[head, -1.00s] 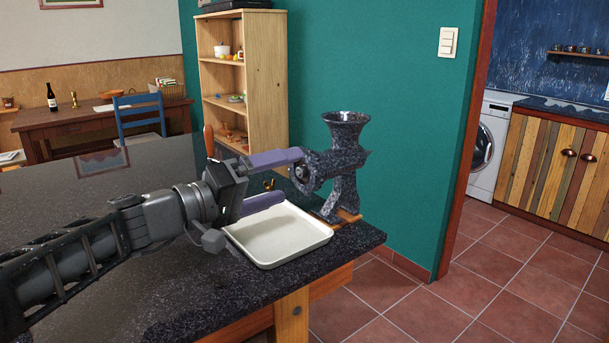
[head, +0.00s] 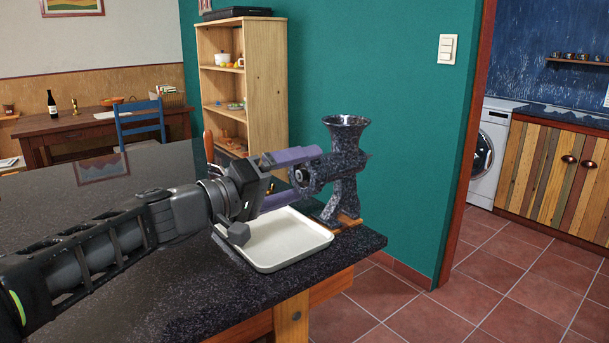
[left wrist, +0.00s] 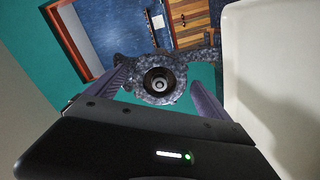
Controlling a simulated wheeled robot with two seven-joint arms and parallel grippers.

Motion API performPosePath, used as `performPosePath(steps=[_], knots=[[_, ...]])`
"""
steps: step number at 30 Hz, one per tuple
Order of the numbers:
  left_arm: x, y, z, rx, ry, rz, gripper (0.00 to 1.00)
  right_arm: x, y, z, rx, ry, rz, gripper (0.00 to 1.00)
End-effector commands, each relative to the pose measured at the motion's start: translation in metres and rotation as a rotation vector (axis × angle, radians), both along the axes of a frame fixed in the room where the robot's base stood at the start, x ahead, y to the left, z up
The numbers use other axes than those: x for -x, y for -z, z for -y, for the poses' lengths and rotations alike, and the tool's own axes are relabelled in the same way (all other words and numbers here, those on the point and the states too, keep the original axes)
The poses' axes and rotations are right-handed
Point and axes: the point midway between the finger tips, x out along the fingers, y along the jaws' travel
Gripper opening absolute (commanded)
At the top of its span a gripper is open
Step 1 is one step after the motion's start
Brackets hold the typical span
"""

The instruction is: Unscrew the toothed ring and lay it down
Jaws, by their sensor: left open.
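A dark speckled grinder (head: 345,165) stands upright near the table's right end, with its funnel on top. The toothed ring (head: 300,176) is on the grinder's mouth, which faces left. In the left wrist view the toothed ring (left wrist: 141,86) appears nearly face-on, speckled, around a dark round opening. My left gripper (head: 303,174) is open, its purple fingers pointing at the mouth. In the left wrist view my left gripper (left wrist: 160,87) has one finger on each side of the ring. Contact cannot be made out. My right gripper is not in view.
A cream tray (head: 280,249) lies on the dark stone table (head: 130,255) below the gripper and in front of the grinder. The table's front edge is close to the tray. A wooden shelf (head: 262,85) stands behind. The table's left part is largely clear.

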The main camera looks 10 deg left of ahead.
Motion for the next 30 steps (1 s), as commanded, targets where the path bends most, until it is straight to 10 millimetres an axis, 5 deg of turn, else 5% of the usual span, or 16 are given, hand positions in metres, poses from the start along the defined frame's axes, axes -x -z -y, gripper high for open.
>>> performPosePath(steps=[15, 30], knots=[[0.0005, -0.0005, -0.0007, -0.001, 0.000, 0.001, 0.92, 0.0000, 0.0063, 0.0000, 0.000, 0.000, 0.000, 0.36], [0.0004, -0.0002, -0.0006, 0.000, 0.000, 0.000, 0.52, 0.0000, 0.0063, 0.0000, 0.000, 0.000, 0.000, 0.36]])
